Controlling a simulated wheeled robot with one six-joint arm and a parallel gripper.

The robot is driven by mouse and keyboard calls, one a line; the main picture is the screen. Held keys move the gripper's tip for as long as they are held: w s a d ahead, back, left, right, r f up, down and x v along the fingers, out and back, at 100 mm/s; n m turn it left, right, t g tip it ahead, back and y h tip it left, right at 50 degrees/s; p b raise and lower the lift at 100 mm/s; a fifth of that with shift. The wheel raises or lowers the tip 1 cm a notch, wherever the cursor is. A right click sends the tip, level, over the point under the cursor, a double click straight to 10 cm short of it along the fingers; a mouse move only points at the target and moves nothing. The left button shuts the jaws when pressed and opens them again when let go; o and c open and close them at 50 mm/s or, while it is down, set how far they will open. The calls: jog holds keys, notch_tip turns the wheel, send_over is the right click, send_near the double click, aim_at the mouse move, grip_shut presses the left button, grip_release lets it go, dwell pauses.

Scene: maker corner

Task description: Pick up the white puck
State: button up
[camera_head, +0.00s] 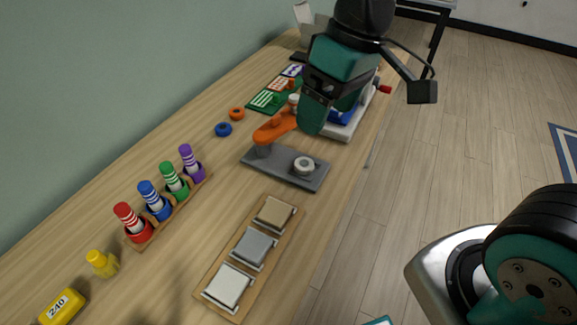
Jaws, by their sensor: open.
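The white puck (304,166) is a small round piece with a darker centre. It sits on the right part of a grey plate (282,175), beside a small orange arm model (272,130) fixed to that plate. My gripper (316,118) is open and hangs in the picture above and beyond the puck, apart from it. Its jaws are seen edge-on, and no object shows between them. It hides part of the table behind.
A wooden tray with three square blocks (254,248) lies nearer. A marker rack (172,212) stands left, with a yellow bottle (102,263) and yellow box (62,307). Blue (223,129) and orange (237,113) rings lie behind. A white-and-blue device (350,120) stands beyond the plate.

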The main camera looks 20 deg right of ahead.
jog(key=w+d+f+h+b, duration=0.35)
jog(key=w+f, duration=0.65)
jog(key=w, duration=0.4)
send_over(306, 164)
jog(key=shift+m+y, duration=0.3)
jog(key=shift+y, duration=0.15)
jog(key=f, duration=1.1)
jog(key=shift+w+d+p, duration=0.1)
jog(key=shift+d+p, duration=0.15)
jog(key=shift+p, duration=0.15)
jog(key=shift+a+f, duration=0.15)
jog(key=shift+f, duration=1.35)
jog(key=shift+a+f, duration=0.15)
jog(key=shift+f, duration=1.3)
jog(key=c, duration=1.1)
jog(key=shift+o, duration=0.2)
jog(key=shift+r, duration=0.1)
